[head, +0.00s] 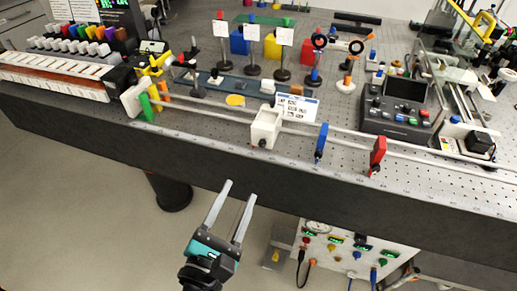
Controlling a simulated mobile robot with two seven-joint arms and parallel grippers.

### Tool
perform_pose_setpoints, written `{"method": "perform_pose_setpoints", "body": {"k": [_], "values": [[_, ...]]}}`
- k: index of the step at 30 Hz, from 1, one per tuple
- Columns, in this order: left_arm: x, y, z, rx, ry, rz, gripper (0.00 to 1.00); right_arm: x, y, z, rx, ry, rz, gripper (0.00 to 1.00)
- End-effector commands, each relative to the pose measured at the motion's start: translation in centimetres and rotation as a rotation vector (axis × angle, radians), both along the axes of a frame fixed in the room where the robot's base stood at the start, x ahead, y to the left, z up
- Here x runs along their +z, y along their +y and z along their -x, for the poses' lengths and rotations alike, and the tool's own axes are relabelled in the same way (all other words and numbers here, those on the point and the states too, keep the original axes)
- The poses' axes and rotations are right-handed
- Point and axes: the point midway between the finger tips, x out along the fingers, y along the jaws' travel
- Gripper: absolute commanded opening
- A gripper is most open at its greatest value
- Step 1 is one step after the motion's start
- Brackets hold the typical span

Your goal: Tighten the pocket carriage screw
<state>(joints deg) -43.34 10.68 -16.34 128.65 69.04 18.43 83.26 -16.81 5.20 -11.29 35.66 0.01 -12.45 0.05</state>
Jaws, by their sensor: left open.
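A white box-shaped carriage (266,128) sits on the long rail (345,134) near the table's front edge. It looks like the pocket carriage. A small dark screw knob (262,143) shows low on its front face; how tight it is cannot be seen. My left gripper (240,192) is open and empty. Its two long grey fingers point up toward the table, in front of and below the table edge, apart from the carriage. My right gripper is not in view.
A blue holder (321,144) and a red holder (377,156) stand on the rail to the right. Green plate (147,107) is at the left end. A white label card (296,106) is behind the carriage. The table's dark front side (330,205) faces my gripper.

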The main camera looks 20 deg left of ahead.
Motion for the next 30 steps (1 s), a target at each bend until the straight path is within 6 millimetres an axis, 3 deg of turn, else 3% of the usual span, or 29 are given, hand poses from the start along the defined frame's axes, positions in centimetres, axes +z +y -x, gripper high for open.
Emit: {"method": "perform_pose_setpoints", "body": {"k": [9,18,24,30], "values": [[0.3,-0.2,-5.4,0.002,-0.002,-0.001,0.51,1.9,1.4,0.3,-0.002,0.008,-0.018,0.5],[0.2,-0.3,-10.0,0.001,-0.002,-0.002,0.51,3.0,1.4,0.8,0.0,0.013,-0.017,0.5],[0.0,-0.4,-12.1,-0.001,0.0,-0.004,0.51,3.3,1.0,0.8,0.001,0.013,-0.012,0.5],[0.0,-0.4,-12.9,0.0,0.001,-0.003,0.51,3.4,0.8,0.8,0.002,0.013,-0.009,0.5]]}}
